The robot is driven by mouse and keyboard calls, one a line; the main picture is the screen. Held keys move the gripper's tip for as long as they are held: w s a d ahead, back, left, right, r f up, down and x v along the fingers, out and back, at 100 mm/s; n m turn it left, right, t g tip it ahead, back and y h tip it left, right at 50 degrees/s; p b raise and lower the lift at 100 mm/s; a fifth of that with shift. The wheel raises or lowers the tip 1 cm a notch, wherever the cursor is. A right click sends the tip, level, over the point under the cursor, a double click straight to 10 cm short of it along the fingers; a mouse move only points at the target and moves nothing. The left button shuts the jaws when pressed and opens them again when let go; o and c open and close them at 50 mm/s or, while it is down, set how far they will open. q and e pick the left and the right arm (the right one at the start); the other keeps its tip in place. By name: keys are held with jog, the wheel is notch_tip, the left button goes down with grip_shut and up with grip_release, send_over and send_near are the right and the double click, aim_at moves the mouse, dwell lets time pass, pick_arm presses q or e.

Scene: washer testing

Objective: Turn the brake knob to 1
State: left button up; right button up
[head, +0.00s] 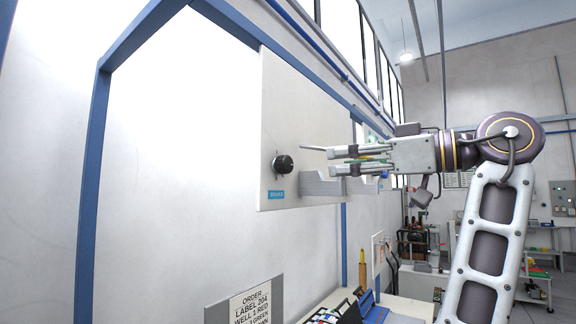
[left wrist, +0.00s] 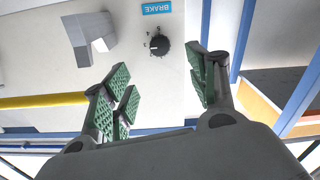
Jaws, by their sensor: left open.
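The brake knob (head: 283,165) is a round black dial on the light wall panel (head: 300,110), above a blue BRAKE label (head: 276,195). The knob (left wrist: 160,45) also shows in the left wrist view, where the label (left wrist: 157,8) is upside down. Small scale digits sit around the knob; which one it points at is too small to tell. My left gripper (head: 322,160) is open and empty, to the right of the knob and apart from it. In the left wrist view its green-padded fingers (left wrist: 166,88) are spread, with the knob beyond the gap. My right gripper is not in view.
A grey bracket (head: 322,186) sticks out of the panel beside the knob, close under my left fingers; it also shows in the left wrist view (left wrist: 92,40). Blue frame bars (head: 92,190) edge the wall. An order sign (head: 250,305) stands low in front. The space left of the knob is clear.

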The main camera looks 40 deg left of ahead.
aim_at(289, 164)
pick_arm(q)
jog(key=shift+s+a+p, duration=0.25)
jog(key=shift+a+p, duration=0.1)
jog(key=shift+a, duration=1.95)
jog(key=shift+s+a+p, duration=0.25)
jog(key=shift+a+p, duration=0.1)
jog(key=shift+a, duration=1.9)
jog(key=shift+s+a+p, duration=0.25)
jog(key=shift+a+p, duration=0.1)
jog(key=shift+a, duration=1.95)
jog(key=c, duration=1)
jog(key=shift+c, duration=0.2)
